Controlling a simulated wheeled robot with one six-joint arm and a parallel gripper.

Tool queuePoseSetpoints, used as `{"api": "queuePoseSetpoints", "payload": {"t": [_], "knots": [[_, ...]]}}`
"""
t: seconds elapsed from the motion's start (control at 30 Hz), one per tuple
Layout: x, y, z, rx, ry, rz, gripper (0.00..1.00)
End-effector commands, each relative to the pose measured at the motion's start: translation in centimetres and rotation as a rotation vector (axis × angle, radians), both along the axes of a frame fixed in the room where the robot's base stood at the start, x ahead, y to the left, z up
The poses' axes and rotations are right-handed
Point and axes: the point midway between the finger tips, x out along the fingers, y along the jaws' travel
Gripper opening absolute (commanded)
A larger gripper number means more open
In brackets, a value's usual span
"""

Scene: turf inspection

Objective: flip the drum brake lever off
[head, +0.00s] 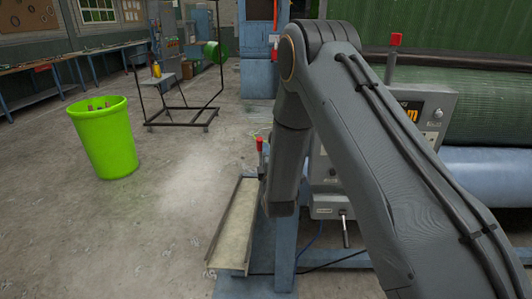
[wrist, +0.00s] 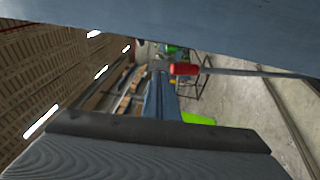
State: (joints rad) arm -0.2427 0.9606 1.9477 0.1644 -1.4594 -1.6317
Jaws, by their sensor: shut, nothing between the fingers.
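A lever with a red grip (head: 259,145) stands nearly upright beside my forearm, just left of the machine's control box. Its red grip and thin metal rod also show in the wrist view (wrist: 185,69), where the picture is turned sideways. A second, metal-handled lever (head: 345,232) hangs below a small grey box on the machine front. Neither lever has a readable label. My gripper (head: 280,206) points down close to the right of the red-grip lever. It is shut and empty. Its fingertips are partly hidden, and I cannot tell whether it touches the lever.
A grey control panel (head: 425,112) and a blue frame post (head: 284,268) stand close to my arm. A narrow tray (head: 235,225) lies left of the gripper. A green bin (head: 104,140) and a wire stand (head: 180,112) are farther left. The concrete floor between is clear.

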Motion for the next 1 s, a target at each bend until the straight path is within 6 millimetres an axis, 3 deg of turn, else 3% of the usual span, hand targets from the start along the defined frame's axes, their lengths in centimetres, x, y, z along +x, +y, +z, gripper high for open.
{"api": "queuePoseSetpoints", "payload": {"t": [0.23, 0.37, 0.47, 0.57, 0.77, 1.0], "knots": [[0.1, -0.2, 0.1, 0.017, 0.017, 0.001, 0.0], [-0.1, -1.2, 0.3, 0.113, 0.123, 0.004, 0.0], [-1.1, -2.7, 0.2, 0.254, 0.276, -0.008, 0.0], [-3.4, -4.5, -0.1, 0.429, 0.461, -0.053, 0.0], [-11.8, -8.1, -1.1, 0.776, 0.81, -0.253, 0.0], [-26.1, -11.9, -1.5, 1.123, 1.119, -0.663, 0.0]]}}
